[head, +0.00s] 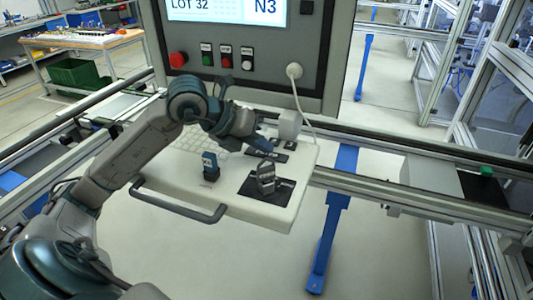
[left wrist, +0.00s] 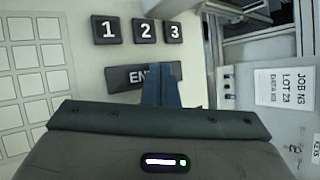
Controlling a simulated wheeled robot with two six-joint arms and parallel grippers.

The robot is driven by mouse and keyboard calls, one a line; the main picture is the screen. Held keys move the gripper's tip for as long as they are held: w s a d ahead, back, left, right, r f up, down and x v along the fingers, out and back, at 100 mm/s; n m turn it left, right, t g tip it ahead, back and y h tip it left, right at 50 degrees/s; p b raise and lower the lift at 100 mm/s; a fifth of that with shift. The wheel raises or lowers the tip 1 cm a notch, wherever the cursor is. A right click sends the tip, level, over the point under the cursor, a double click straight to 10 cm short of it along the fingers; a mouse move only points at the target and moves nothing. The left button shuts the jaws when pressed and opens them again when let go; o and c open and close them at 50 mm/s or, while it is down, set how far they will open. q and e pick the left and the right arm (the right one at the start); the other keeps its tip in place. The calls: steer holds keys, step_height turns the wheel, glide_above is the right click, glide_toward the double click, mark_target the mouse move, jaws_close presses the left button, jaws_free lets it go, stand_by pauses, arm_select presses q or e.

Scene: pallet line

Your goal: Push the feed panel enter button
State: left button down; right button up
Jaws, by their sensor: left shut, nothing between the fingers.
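The feed panel is a pale tilted shelf (head: 230,205) below the screen. Its wide dark enter button (left wrist: 128,77) lies below the number keys 1 (left wrist: 106,29), 2 (left wrist: 145,30) and 3 (left wrist: 174,31) in the left wrist view. My left gripper (left wrist: 162,72) is shut and empty. Its blue fingertips overlap the right part of the enter button and hide the end of its label. I cannot tell whether they touch it. In the head view the left gripper (head: 265,143) is over the panel's right half. My right gripper is in neither view.
A white cable (head: 299,105) hangs at the right. A keypad (left wrist: 25,75) lies left of the keys.

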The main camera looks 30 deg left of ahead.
mark_target(262, 155)
arm_select(q)
steer(key=shift+f, duration=0.2)
stand_by(0.3)
steer(key=shift+r, duration=0.1)
steer(key=shift+r+p, duration=0.45)
steer(key=shift+r, duration=0.35)
steer(key=shift+r+p, duration=1.85)
steer(key=shift+r, duration=0.75)
steer(key=shift+f, duration=0.1)
